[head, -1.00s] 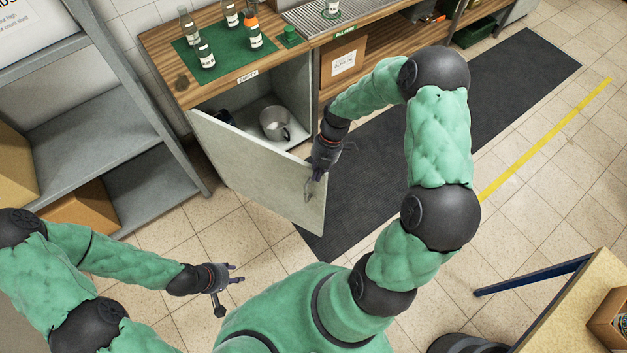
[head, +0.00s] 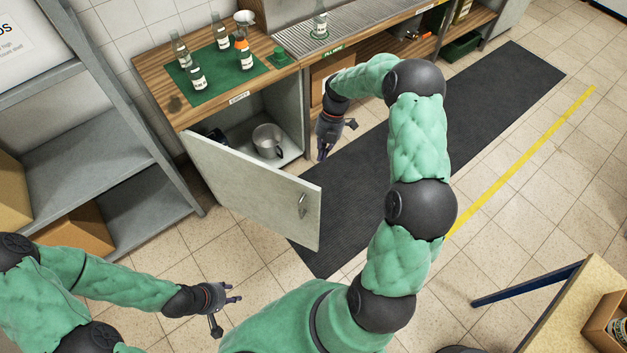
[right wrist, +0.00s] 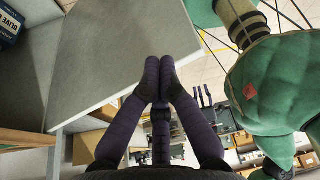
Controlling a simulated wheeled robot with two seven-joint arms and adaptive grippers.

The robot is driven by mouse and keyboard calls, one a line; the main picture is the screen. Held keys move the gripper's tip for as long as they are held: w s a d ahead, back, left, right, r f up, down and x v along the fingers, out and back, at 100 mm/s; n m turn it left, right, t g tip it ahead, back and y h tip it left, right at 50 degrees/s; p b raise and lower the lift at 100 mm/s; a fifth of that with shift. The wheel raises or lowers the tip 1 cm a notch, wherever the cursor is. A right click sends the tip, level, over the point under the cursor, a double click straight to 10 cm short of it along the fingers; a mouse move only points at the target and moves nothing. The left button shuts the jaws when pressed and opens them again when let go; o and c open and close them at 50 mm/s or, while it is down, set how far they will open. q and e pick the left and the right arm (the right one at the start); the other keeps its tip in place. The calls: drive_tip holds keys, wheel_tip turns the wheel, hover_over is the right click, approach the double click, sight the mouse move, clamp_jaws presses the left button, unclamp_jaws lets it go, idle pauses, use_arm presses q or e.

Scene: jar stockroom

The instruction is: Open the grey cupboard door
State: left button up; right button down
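The grey cupboard door (head: 250,190) stands well open, swung out from its left side over the floor. Its metal handle (head: 303,205) shows near the free edge, with nothing on it. The cupboard interior (head: 290,115) is visible, with a grey metal pot (head: 268,139) inside. My right gripper (head: 337,140) is open and empty, beyond the door's free edge and apart from the handle. In the right wrist view its fingers (right wrist: 159,75) lie before a pale grey panel (right wrist: 110,60). My left gripper (head: 228,312) is open and empty, low in front of the door.
The counter (head: 150,85) carries bottles on a green mat (head: 220,87) and a funnel. A grey shelf unit (head: 90,135) stands to the left of the cupboard. A dark floor mat (head: 450,130) runs to the right. A table (head: 560,325) is at lower right.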

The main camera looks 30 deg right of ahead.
drive_tip(key=b+x, duration=0.3)
drive_tip(key=x, duration=0.9)
drive_tip(key=shift+a+n, duration=0.35)
drive_tip(key=shift+n, duration=0.05)
drive_tip(key=shift+a, duration=0.1)
